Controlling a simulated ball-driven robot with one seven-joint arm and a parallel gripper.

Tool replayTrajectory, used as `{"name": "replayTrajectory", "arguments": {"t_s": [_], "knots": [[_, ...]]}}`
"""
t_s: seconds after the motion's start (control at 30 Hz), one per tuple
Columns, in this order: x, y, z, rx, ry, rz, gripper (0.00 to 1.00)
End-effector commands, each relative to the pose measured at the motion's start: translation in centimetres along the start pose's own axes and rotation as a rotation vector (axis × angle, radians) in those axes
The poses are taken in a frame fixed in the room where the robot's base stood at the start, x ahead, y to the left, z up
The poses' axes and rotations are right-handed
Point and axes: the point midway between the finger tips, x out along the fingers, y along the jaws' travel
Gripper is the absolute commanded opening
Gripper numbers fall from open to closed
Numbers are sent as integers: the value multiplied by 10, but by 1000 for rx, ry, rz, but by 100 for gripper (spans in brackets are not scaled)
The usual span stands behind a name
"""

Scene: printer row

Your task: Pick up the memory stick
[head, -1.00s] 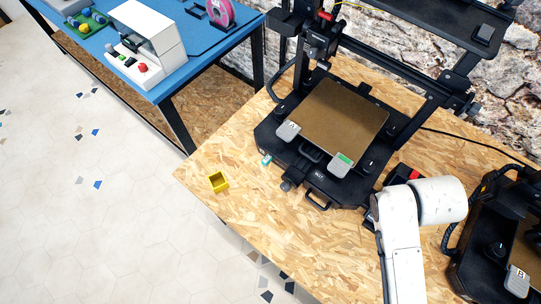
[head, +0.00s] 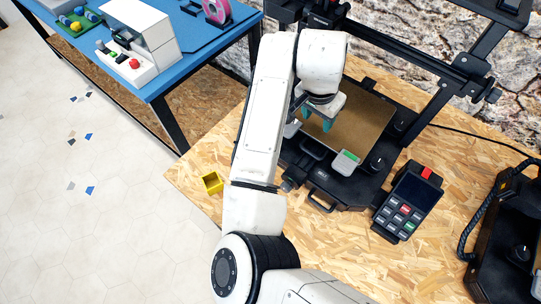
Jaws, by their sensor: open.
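I cannot pick out the memory stick for certain now. A small teal-and-white piece lay on the wooden table left of the printer in the earlier view, and my arm now covers that spot. My gripper (head: 316,118) is open over the left part of the printer's brown bed (head: 358,118), with its teal fingers pointing down. I see nothing between the fingers. Whether they touch the bed cannot be told.
A small yellow open box (head: 212,182) stands near the table's (head: 190,168) left edge. A black keypad device (head: 405,205) with a red piece on top lies right of the printer (head: 330,185). Another printer (head: 500,235) stands at the right. A blue table (head: 180,70) is behind left.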

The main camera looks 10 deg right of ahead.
Motion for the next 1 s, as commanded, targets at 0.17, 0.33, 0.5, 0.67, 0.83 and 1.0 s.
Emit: {"name": "replayTrajectory", "arguments": {"t_s": [0.17,0.33,0.5,0.67,0.83,1.0], "knots": [[-6,-55,76,-20,-143,-11,51],[-12,-74,113,-37,-205,-4,51],[2,-77,122,-39,-216,0,51],[26,-76,126,-40,-214,0,51],[40,-76,129,-39,-213,-3,51],[55,-74,131,-39,-214,-2,51]]}}
